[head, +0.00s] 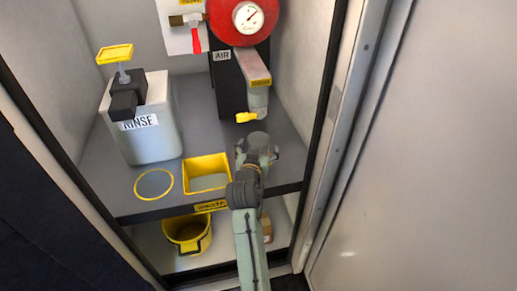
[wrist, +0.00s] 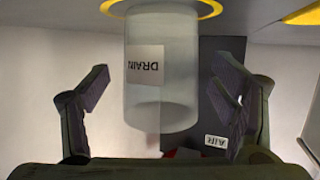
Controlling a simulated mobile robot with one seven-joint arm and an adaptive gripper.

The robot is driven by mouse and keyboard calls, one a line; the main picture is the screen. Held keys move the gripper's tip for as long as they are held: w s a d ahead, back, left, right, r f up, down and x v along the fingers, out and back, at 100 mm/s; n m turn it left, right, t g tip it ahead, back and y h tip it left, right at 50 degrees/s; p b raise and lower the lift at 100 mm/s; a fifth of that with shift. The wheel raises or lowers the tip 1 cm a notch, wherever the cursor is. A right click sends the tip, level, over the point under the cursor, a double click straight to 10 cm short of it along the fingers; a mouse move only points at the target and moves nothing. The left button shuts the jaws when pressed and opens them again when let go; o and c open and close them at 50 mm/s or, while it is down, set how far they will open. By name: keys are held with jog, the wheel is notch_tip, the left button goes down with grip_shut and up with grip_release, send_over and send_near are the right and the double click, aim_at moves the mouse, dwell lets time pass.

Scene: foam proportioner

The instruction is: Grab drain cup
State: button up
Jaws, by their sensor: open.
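The drain cup (wrist: 160,95) is a pale translucent cylinder with a white DRAIN label, seen upside down in the wrist view. It stands over a yellow ring (wrist: 112,7) at the top of that view. My gripper (wrist: 164,82) is open, with one dark finger on each side of the cup and a visible gap on both sides. In the head view my gripper (head: 257,150) is over the right of the grey shelf, below the AIR unit.
A grey RINSE container (head: 150,140) stands at the left of the shelf (head: 120,192). A yellow square bin (head: 185,174) is left of my gripper. The AIR unit (head: 229,87) and a yellow-tipped spout (head: 247,117) are behind. A yellow bucket (head: 187,245) is below. Cabinet walls close both sides.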

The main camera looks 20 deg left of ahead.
jog(key=shift+w+a+f, duration=0.15)
jog(key=shift+w, duration=0.5)
jog(key=shift+c, duration=0.5)
jog(key=c, duration=1.2)
